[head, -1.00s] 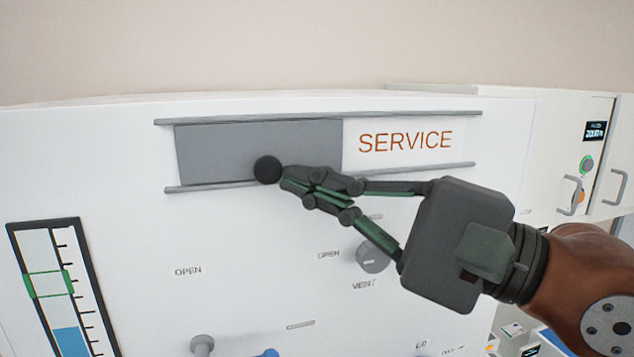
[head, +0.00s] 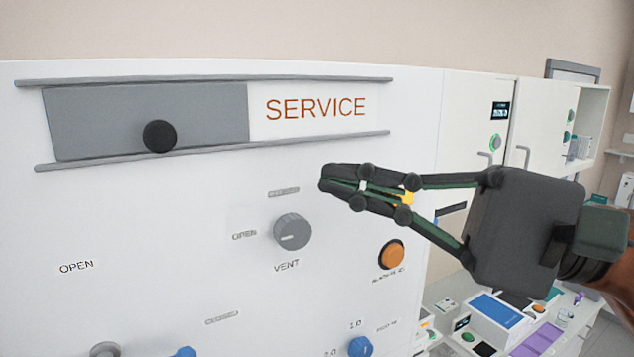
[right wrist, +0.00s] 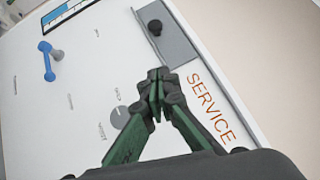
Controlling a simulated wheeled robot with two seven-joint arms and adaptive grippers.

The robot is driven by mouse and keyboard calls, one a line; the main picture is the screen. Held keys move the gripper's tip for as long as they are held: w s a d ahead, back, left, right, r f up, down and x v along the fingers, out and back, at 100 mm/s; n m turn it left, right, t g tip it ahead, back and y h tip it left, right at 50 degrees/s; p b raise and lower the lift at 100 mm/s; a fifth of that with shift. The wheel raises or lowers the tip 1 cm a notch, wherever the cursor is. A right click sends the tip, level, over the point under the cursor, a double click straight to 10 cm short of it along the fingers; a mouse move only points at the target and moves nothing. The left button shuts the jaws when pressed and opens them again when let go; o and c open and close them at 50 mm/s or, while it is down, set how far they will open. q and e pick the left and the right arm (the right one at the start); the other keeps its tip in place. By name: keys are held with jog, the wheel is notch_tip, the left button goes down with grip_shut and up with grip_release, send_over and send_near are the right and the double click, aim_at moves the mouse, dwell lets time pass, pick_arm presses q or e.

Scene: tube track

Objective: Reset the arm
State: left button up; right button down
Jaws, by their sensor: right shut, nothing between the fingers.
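My right gripper (head: 322,178) is shut and empty. It is in front of the white panel (head: 190,220), below the orange SERVICE lettering (head: 315,108), and apart from the grey sliding cover (head: 90,115). The cover has a black knob (head: 160,136) and sits between two rails at the left, beside the lettering. In the right wrist view, the shut fingers (right wrist: 155,78) show in front of the panel, with the black knob (right wrist: 155,27) beyond their tips. My left gripper is not in view.
A grey VENT dial (head: 292,232), an orange button (head: 391,254) and a blue knob (head: 360,347) are on the panel below my gripper. White cabinets with handles (head: 524,157) stand to the right. A bench with a purple tray (head: 536,340) is at the lower right.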

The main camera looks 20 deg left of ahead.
jog(key=shift+s, duration=0.25)
jog(key=shift+w, duration=0.2)
